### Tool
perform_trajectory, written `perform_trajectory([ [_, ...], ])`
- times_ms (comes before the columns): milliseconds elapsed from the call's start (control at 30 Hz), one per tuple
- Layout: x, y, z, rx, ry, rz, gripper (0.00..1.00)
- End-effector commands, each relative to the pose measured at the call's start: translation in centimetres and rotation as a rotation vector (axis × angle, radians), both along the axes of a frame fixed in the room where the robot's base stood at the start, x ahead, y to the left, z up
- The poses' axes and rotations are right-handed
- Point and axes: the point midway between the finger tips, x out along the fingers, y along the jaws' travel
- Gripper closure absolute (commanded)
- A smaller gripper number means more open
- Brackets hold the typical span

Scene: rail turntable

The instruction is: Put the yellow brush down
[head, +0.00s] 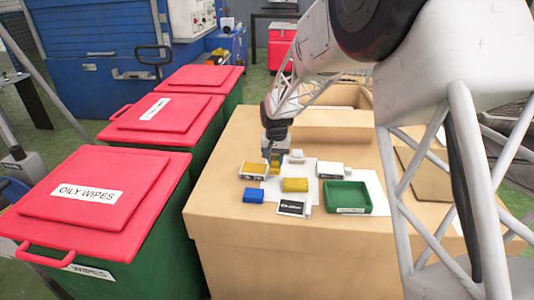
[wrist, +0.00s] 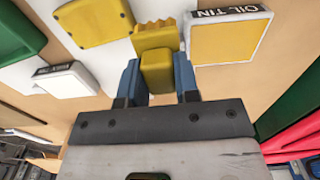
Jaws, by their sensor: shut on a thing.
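My gripper (head: 274,154) is shut on the yellow brush (head: 275,168), just above or at the table top; I cannot tell whether the brush touches the surface. In the wrist view the yellow brush (wrist: 157,68) sits between the blue fingers of my gripper (wrist: 157,80), with a ridged yellow part beyond them. The oil tin (head: 253,177), white with a yellow top, is close beside the brush; it also shows in the wrist view (wrist: 228,40). A yellow block (head: 295,185) lies on the other side, apart from the brush.
A green tray (head: 347,197), a blue block (head: 254,195), a white box with a dark label (head: 293,207) and another white box (head: 331,170) share the tan table (head: 232,225). The table's near left is bare. Red-lidded bins (head: 90,195) stand along its left side.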

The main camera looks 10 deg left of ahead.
Motion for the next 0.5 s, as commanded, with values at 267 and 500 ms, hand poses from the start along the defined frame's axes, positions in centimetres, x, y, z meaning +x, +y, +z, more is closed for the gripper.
perform_trajectory([
  [267, 2.3, 0.8, -0.3, 0.000, 0.000, 0.000, 0.90],
  [500, 5.3, 1.8, -0.6, 0.000, 0.001, 0.000, 0.90],
])
